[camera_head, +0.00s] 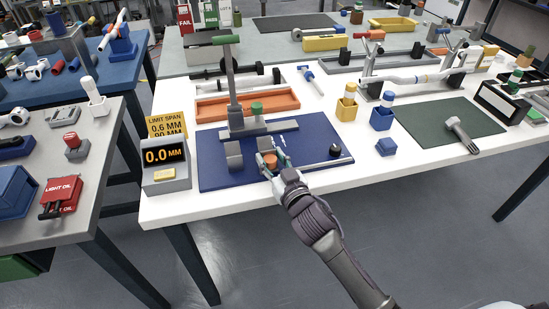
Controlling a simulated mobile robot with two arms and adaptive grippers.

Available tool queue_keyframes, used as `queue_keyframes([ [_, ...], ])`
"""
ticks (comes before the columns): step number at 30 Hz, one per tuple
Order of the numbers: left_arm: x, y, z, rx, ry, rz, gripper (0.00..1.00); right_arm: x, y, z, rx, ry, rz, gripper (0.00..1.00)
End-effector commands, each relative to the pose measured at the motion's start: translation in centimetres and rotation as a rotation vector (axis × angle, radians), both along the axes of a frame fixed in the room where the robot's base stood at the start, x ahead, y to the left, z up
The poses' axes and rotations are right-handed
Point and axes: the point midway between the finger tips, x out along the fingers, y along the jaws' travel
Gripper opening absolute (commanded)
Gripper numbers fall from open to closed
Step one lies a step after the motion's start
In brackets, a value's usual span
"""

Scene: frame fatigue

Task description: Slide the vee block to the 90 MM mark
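A blue base plate (220,178) lies on the white table, with a grey rail (258,129) across its back. A grey vee block (233,155) sits on the plate, left of my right gripper. My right gripper (271,158) is low over the plate, its fingers on either side of a small orange-topped piece (270,160). Whether the fingers press on it I cannot tell. A grey display (165,160) reads 0.0 MM. A sign (167,124) behind it reads LIMIT SPAN 0.6 MM and 90 MM. No millimetre scale is readable on the plate. My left gripper is out of view.
A tall grey post (232,85) with a green top stands behind the rail. A black knob (335,150) is at the plate's right. An orange tray (248,104) lies behind. Yellow (347,107) and blue (382,118) holders stand to the right, near a green mat (432,118).

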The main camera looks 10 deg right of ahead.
Motion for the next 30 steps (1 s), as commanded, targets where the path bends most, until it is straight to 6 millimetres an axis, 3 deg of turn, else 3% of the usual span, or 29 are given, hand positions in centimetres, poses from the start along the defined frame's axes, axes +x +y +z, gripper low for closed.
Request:
queue_keyframes([
  [1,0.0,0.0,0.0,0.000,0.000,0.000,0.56,-0.1,0.2,0.0,0.001,-0.001,0.004,0.50],
  [3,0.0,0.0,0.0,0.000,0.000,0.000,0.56,-0.1,0.1,0.0,0.001,-0.001,0.004,0.61],
  [14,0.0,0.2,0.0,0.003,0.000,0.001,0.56,-0.4,-0.1,0.0,0.001,0.000,0.001,0.61],
  [17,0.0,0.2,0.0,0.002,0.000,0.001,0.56,-1.5,-0.3,-0.1,0.001,0.002,0.001,0.61],
  [30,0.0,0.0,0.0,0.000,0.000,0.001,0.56,-10.0,-2.2,-0.1,0.002,0.004,0.002,0.61],
])
